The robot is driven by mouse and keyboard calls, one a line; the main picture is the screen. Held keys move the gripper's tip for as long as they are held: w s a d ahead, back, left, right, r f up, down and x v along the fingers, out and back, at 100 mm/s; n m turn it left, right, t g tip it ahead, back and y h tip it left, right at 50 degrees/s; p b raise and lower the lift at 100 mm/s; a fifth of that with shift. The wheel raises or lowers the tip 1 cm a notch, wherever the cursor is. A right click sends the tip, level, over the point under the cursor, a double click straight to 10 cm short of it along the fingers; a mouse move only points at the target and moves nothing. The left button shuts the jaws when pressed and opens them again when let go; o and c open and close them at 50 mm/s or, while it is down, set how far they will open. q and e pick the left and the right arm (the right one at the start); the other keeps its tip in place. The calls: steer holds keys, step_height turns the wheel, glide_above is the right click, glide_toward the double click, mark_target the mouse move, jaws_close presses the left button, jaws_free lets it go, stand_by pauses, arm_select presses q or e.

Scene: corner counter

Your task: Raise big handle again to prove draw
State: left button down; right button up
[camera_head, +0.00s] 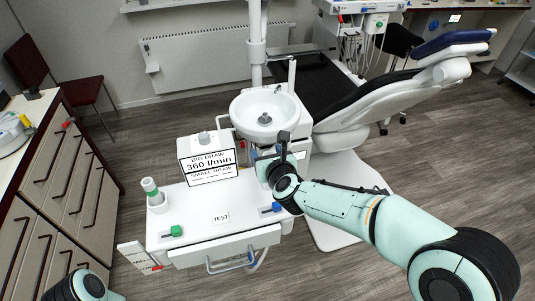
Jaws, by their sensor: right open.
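A white cart (200,245) bears a display box (207,160) that reads "BIG DRAW 360 l/min" over "SMALL DRAW"; the small draw's value is not readable. A white and green handle piece (150,187) stands upright in a holder at the cart's left. I cannot tell from its looks whether it is the big handle. A green lever (175,231) and a blue lever (271,208) sit near the front edge. My right gripper (284,143) is open at the cart's right rear, beside the basin. Its wrist hides what is behind it. My left gripper is not in view.
A white basin (265,105) stands just behind my right gripper. A dental chair (370,105) lies behind to the right. A drawer cabinet (60,185) is at the left. A "TEST" label (221,217) lies on the clear middle of the cart top.

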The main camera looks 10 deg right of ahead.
steer(key=shift+c, duration=0.4)
